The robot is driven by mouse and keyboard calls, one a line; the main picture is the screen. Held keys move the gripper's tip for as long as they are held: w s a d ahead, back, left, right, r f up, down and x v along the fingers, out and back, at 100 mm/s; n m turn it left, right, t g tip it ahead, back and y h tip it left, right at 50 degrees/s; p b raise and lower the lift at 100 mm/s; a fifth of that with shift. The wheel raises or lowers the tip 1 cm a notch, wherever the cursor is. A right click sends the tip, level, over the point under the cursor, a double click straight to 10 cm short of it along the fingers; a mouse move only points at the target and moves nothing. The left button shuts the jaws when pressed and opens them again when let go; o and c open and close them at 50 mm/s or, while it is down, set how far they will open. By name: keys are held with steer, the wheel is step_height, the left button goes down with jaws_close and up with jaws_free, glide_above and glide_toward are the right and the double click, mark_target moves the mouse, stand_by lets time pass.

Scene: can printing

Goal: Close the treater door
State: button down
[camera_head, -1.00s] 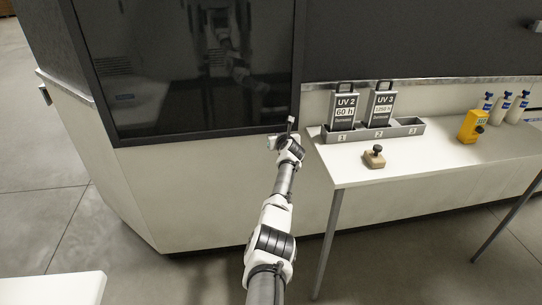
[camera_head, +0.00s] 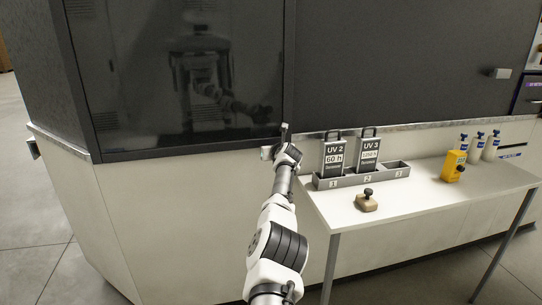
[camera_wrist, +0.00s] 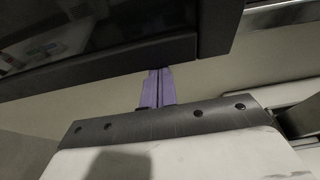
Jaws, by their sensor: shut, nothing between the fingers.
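The treater door, a dark glossy panel with a black frame (camera_head: 180,75), fills the upper left of the head view and reflects my arm. Its lower right corner shows in the wrist view (camera_wrist: 110,50). My gripper (camera_head: 284,130) is at the door's lower right corner in the head view. In the wrist view its two purple fingers (camera_wrist: 157,88) are together with nothing between them, just below the door's bottom edge. I cannot tell whether they touch the door. The door looks nearly flush with the dark panel (camera_head: 400,60) to its right; any small gap cannot be told.
A white table (camera_head: 420,203) stands at the right. It holds a grey tray (camera_head: 396,172) with UV 2 and UV 3 cassettes, a wooden-based stamp (camera_head: 366,202), a yellow device (camera_head: 453,167) and several white bottles (camera_head: 476,148). The floor at the left (camera_head: 35,230) is clear.

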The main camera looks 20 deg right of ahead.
steer(key=shift+d+r, duration=0.1)
steer(key=shift+r, duration=0.45)
steer(key=s+f+p, duration=0.2)
steer(key=s+p, duration=0.1)
steer(key=s, duration=0.6)
steer(key=shift+s+a+p, duration=0.25)
steer(key=shift+p, duration=0.1)
stand_by(0.6)
